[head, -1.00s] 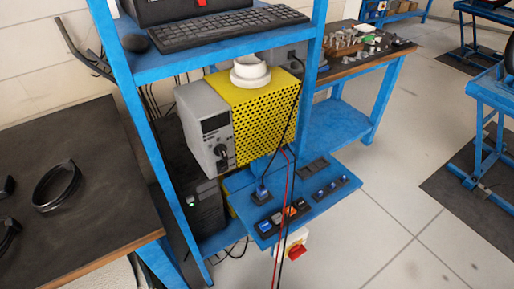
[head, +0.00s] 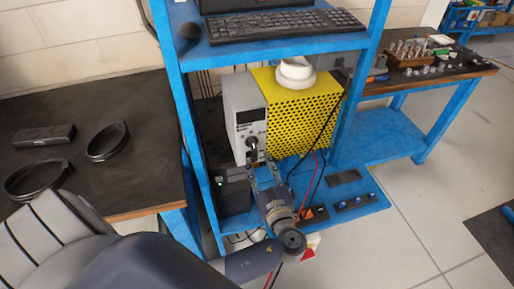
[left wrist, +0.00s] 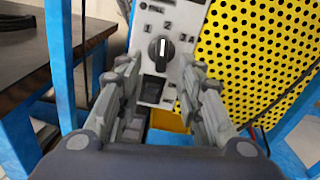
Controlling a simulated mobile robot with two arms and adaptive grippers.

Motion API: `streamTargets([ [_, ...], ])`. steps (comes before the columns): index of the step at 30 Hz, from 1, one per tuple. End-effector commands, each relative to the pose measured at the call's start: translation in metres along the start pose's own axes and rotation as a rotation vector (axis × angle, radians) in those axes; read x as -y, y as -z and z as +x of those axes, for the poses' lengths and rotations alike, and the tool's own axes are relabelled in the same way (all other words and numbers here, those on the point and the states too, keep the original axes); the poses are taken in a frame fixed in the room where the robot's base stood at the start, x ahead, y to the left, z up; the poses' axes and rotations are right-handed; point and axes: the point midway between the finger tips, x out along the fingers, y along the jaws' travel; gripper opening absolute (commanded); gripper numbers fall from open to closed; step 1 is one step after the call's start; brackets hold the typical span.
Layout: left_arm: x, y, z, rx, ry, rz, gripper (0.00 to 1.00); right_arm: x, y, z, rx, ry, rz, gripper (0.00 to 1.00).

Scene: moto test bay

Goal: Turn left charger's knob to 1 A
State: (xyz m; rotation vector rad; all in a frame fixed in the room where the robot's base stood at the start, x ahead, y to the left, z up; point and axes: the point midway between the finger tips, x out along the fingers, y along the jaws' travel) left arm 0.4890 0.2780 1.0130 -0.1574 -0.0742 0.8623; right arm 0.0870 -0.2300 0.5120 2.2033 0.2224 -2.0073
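The charger (head: 244,103) is a grey box with a dark display window, standing on the blue rack beside a yellow perforated cover. Its black knob (head: 252,142) is low on the front panel. In the left wrist view the knob (left wrist: 161,48) shows a white pointer line, roughly upright, with printed numbers around it. My left gripper (head: 262,166) is just in front of and below the knob. In the left wrist view its two fingers (left wrist: 158,76) are spread apart with nothing between them, and no contact with the knob is visible. My right gripper is not in view.
A blue shelf (head: 215,50) with a keyboard (head: 285,27) and mouse hangs above the charger. A lower blue panel (head: 370,197) with switches and red and black cables lies below right. A dark workbench (head: 130,175) with black rings is at left.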

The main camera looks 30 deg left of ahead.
Motion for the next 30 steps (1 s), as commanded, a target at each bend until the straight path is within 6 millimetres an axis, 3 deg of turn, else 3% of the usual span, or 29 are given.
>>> streamTargets([
  [3, 0.001, -0.004, 0.025, 0.003, 0.000, 0.001, 0.34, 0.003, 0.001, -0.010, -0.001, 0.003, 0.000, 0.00],
  [9, 0.001, -0.002, 0.053, 0.001, 0.000, 0.000, 0.34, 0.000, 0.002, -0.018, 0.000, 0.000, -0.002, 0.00],
  [22, 0.000, 0.001, 0.064, -0.002, 0.000, -0.002, 0.34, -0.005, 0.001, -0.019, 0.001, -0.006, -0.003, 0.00],
  [27, 0.000, 0.001, 0.064, -0.002, 0.000, -0.002, 0.00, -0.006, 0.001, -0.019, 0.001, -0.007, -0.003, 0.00],
  [30, 0.000, 0.000, 0.064, -0.002, 0.000, -0.002, 0.00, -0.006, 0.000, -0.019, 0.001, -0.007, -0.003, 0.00],
])
